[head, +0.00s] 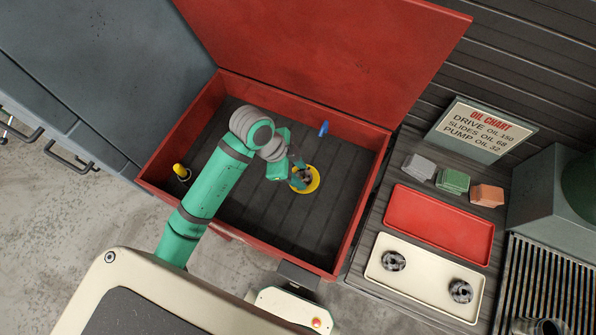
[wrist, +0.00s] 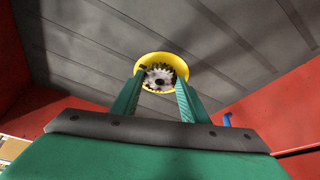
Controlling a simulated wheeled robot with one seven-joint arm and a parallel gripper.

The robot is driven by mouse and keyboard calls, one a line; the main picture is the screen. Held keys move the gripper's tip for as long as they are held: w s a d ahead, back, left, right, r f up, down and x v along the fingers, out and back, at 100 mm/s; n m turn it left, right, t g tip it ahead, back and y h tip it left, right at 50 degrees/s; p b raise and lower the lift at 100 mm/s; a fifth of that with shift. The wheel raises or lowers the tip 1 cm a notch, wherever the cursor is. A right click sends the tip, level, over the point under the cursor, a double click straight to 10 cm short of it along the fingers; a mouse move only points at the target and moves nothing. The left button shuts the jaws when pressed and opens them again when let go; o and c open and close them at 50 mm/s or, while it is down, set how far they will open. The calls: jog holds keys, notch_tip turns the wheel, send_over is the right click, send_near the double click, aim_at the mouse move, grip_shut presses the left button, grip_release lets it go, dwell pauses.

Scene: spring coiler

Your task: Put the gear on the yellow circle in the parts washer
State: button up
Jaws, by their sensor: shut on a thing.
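The gear (wrist: 159,78) is dark metal with teeth and a centre hole. It shows between my fingers over the yellow circle (wrist: 166,57) in the wrist view. My gripper (head: 300,178) is shut on the gear, inside the red parts washer (head: 171,139). In the head view the yellow circle (head: 312,186) lies on the washer's dark floor, right of its middle, partly hidden by my gripper and the gear. I cannot tell whether the gear touches the circle or hangs just above it.
The washer's red lid (head: 330,50) stands open at the back. A yellow nozzle (head: 181,172) is at the washer's left and a blue piece (head: 323,128) at its back. On the right bench, a cream tray (head: 425,281) holds two gears, beside an empty red tray (head: 438,226).

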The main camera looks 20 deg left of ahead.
jog(key=shift+w+d+f, duration=0.1)
jog(key=shift+f, duration=0.05)
jog(key=o, duration=1.2)
jog(key=shift+o, duration=0.2)
jog(key=shift+w, duration=0.15)
jog(key=shift+d, duration=0.15)
jog(key=v, duration=1.2)
jog(key=shift+r, duration=0.25)
